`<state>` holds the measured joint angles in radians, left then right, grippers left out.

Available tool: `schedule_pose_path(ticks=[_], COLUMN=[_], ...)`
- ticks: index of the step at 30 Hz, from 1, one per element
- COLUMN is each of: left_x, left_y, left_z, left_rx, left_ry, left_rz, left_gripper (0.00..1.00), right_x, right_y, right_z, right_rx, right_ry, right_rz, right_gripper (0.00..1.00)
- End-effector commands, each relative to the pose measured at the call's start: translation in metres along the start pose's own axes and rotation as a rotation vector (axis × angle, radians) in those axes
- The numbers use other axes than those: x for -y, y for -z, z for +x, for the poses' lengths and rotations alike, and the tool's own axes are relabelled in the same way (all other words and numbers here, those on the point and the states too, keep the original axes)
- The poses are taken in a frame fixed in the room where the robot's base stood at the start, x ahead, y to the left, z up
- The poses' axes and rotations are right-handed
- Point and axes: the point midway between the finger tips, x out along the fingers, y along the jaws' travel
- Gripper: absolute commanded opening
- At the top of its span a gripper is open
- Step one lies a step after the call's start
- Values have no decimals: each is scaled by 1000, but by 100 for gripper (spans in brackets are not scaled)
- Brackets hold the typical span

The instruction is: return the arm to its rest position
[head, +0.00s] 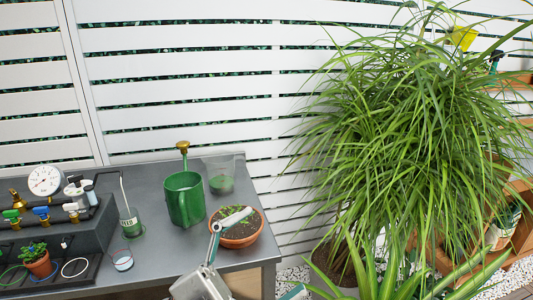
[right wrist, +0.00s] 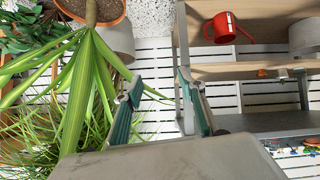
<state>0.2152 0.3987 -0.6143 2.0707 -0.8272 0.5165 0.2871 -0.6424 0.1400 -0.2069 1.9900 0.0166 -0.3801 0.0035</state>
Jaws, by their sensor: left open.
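My left gripper (head: 230,228) is open, with its fingers over the left part of a terracotta pot (head: 242,240) of dark soil and small green sprouts. The fingers hide part of the pot, and I cannot tell whether they touch it. My right gripper (right wrist: 160,88) is open and empty in the right wrist view, its two green-padded fingers apart. A small green part at the bottom edge of the head view may belong to it.
A green watering can (head: 184,199) and a clear cup (head: 221,176) stand on the grey table (head: 160,255). Valves and a gauge (head: 45,180) are at left. A large leafy plant (head: 410,130) fills the right. The right wrist view shows a red watering can (right wrist: 226,28) on a shelf.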

Motion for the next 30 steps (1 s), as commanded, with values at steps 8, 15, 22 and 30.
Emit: schedule_pose_path(ticks=[8,15,22,30], left_x=[-24,-105,-189,-231], left_y=[-122,-168,-157,-139], left_z=[-123,-261,-370,-418], left_rx=[555,993,1315,1454], left_ry=[309,402,407,392], left_rz=[-255,-455,-621,-702], left_gripper=[100,100,100,100], right_x=[0,0,1,3], right_y=[6,12,12,6], right_z=[-2,-5,-7,-8], right_rx=[-4,-10,-5,5], right_ry=[2,4,6,9], right_rz=[7,12,15,17], right_gripper=[40,40,40,40])
